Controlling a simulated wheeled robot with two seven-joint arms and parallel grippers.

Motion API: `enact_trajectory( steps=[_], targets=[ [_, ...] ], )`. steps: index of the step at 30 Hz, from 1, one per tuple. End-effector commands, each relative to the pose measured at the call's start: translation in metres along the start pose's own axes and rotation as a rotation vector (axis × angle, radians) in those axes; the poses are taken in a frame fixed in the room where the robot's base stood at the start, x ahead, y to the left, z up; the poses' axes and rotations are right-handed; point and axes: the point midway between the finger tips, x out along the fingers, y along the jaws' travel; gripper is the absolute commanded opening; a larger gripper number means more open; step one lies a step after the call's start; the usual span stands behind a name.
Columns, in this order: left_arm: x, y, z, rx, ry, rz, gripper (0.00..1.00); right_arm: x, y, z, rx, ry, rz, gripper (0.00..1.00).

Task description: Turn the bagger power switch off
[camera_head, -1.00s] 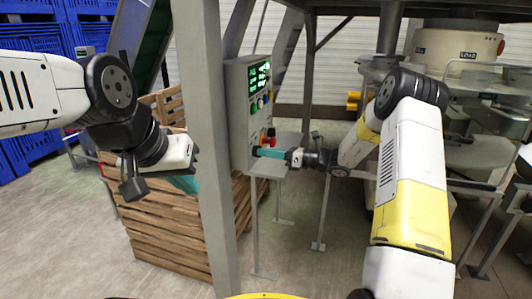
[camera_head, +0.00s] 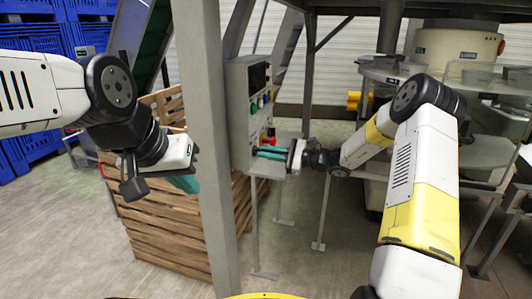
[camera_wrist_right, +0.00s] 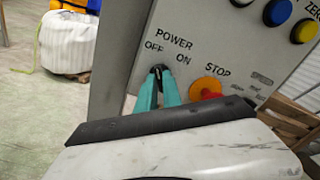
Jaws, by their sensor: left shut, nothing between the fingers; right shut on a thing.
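The grey control box (camera_head: 240,110) stands on the far side of the post, and its display (camera_head: 259,77) is dark. In the right wrist view, the power switch (camera_wrist_right: 160,70) is a small black knob below the POWER, OFF and ON labels. My right gripper (camera_head: 258,151) reaches the lower part of the box. Its teal fingers (camera_wrist_right: 158,82) are shut on the knob and hide part of it; the knob's exact pointing is hard to tell. My left gripper (camera_head: 188,183) is shut and empty, left of the post.
A red stop button (camera_wrist_right: 208,93) on a yellow base sits just right of the switch. Blue and yellow buttons (camera_wrist_right: 277,12) are above. A grey steel post (camera_head: 208,130) stands between my arms. A wooden crate (camera_head: 165,235) is behind my left gripper.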

Motion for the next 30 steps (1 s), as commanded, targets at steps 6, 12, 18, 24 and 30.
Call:
enact_trajectory(
  steps=[6, 12, 18, 24, 30],
  targets=[
    [0.0000, 0.0000, 0.0000, 0.000, 0.000, 0.000, 0.00, -0.0009, 0.0006, -0.0013, -0.115, 0.002, 0.000, 0.00],
    [0.0000, 0.0000, 0.0000, 0.000, 0.000, 0.000, 0.00, -0.0008, 0.0006, -0.0011, -0.173, 0.002, 0.000, 0.00],
    [0.0000, 0.0000, 0.0000, 0.000, 0.000, 0.000, 0.00, -0.0009, 0.0007, -0.0013, -0.194, 0.003, 0.000, 0.00],
    [0.0000, 0.0000, 0.0000, 0.000, 0.000, 0.000, 0.00, -0.0010, 0.0007, -0.0014, -0.196, 0.003, 0.001, 0.00],
    [0.0000, 0.0000, 0.0000, 0.000, 0.000, 0.000, 0.00, -0.0010, 0.0006, -0.0014, -0.195, 0.003, 0.001, 0.22]
  ],
)
